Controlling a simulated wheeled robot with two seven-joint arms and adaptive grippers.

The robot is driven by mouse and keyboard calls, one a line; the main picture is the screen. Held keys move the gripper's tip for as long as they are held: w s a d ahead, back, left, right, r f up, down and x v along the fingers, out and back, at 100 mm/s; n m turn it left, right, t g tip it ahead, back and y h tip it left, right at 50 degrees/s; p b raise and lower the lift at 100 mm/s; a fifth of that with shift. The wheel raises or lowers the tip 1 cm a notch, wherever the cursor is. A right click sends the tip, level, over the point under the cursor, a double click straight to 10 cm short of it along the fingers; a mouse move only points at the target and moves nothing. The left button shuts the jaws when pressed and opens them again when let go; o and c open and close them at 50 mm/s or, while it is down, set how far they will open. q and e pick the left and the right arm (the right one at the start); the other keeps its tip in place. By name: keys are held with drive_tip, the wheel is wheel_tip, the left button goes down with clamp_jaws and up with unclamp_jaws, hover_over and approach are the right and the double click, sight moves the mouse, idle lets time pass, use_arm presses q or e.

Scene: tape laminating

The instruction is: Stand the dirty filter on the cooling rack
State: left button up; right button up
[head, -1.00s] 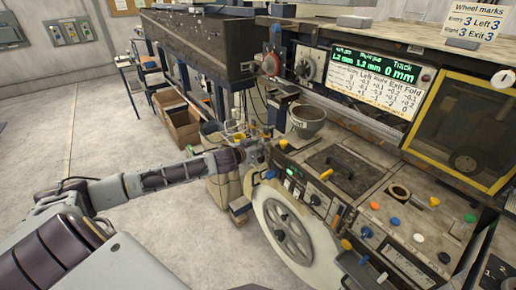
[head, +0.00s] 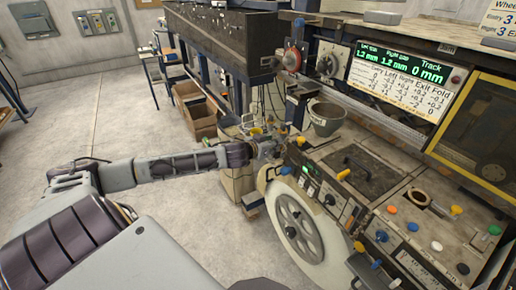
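My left arm reaches in from the left, and my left gripper (head: 268,147) is at the near left corner of the machine bench, beside small yellow and blue parts. It is too small and cluttered there to tell whether its fingers are open or hold anything. I cannot make out a dirty filter or a cooling rack for certain in the head view. My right gripper is not in view.
A grey pot (head: 326,118) stands on the bench behind the gripper. A large pale wheel (head: 294,225) is on the machine's front. Cardboard boxes (head: 196,115) stand behind; the left floor is clear.

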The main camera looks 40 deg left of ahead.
use_arm(q)
drive_tip(key=shift+p+v, duration=0.5)
drive_tip(key=shift+v, duration=2.35)
drive_tip(key=shift+s+r, duration=0.15)
drive_tip(key=shift+s, duration=0.15)
drive_tip(key=shift+p+v, duration=0.9)
drive_tip(key=shift+v, duration=0.7)
